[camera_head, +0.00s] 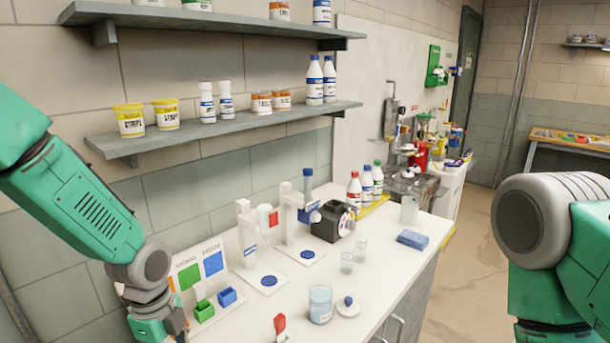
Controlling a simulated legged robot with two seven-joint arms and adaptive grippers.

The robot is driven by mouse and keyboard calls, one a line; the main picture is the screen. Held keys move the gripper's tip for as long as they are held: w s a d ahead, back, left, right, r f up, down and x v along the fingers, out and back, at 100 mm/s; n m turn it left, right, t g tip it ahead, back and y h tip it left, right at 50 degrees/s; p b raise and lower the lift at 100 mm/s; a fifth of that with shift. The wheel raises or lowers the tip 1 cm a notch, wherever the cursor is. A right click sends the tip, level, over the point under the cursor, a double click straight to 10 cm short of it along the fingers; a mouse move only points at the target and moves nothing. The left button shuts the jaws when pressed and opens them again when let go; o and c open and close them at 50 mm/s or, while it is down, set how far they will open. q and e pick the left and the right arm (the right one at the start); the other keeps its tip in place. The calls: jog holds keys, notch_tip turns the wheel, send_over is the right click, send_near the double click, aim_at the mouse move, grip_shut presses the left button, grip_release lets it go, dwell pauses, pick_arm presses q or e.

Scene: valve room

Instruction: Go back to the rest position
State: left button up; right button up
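My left arm comes in from the left, and its green and grey gripper (176,323) is low at the left, partly cut off by the bottom edge. It is beside the board with green and blue squares, and its finger opening does not show clearly. My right arm stands at the right edge with a large grey joint. Its gripper is outside the picture.
The white counter (255,318) bears a colour board (198,262), small green (203,310) and blue (227,296) bins, two white stands, a glass jar (320,304), a black device (331,223) and bottles. Shelves (230,124) hang above. Floor (460,268) is clear at right.

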pick_arm(q)
jog(key=s+f+n, duration=1)
jog(key=s+f, duration=0.2)
jog(key=s, duration=0.1)
jog(key=s+a+f+n, duration=0.2)
jog(key=s+a+n, duration=0.1)
jog(key=s+n, duration=0.4)
jog(key=s+a+f+n, duration=0.2)
jog(key=s+n, duration=0.2)
jog(key=s, duration=0.6)
jog(key=w+f+t+b, duration=0.1)
jog(key=w+f+b, duration=0.2)
jog(key=f+b, duration=1.1)
jog(key=shift+w+d+m+y+b, duration=0.15)
jog(key=shift+d+m+y+b, duration=0.15)
jog(key=shift+d+y+b, duration=0.15)
